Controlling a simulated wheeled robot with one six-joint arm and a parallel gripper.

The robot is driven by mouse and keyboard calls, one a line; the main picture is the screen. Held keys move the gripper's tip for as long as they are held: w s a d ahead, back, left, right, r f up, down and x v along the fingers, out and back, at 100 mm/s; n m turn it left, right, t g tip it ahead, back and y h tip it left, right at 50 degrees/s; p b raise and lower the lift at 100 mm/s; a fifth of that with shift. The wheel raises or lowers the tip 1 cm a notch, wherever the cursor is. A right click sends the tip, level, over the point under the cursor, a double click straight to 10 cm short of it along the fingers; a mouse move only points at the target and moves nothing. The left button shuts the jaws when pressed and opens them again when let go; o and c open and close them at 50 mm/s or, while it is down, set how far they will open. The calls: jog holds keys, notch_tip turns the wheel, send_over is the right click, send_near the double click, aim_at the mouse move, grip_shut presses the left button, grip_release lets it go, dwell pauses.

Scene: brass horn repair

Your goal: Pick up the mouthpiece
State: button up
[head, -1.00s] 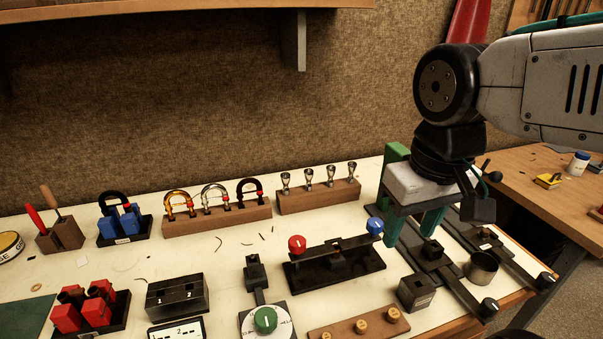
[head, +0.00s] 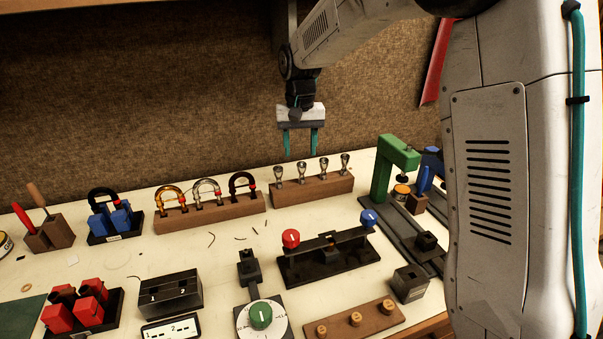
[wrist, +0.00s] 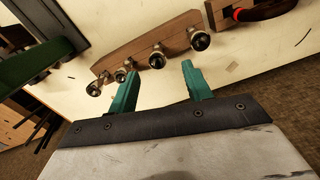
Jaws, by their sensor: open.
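Several silver mouthpieces stand upright in a row in a wooden rack (head: 318,190) at the back of the bench. My gripper (head: 300,154) hangs with its green fingers down, open and empty, above the rack's left half in the head view. The second mouthpiece from the left (head: 301,173) is nearly below the gap between the fingers. In the wrist view that mouthpiece (wrist: 157,58) appears between and just beyond the fingertips (wrist: 157,74), apart from them. The mouthpieces all look alike, and none is touched.
A wooden block with curved tubes (head: 210,213) stands left of the rack. A green press frame (head: 388,165) stands to its right. A black fixture with red and blue knobs (head: 328,265) is in front. Clear bench lies between them.

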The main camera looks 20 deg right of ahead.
aim_at(301, 163)
notch_tip(301, 163, down, 8)
jog(key=shift+d+r, duration=0.15)
jog(key=shift+r, duration=0.05)
grip_shut()
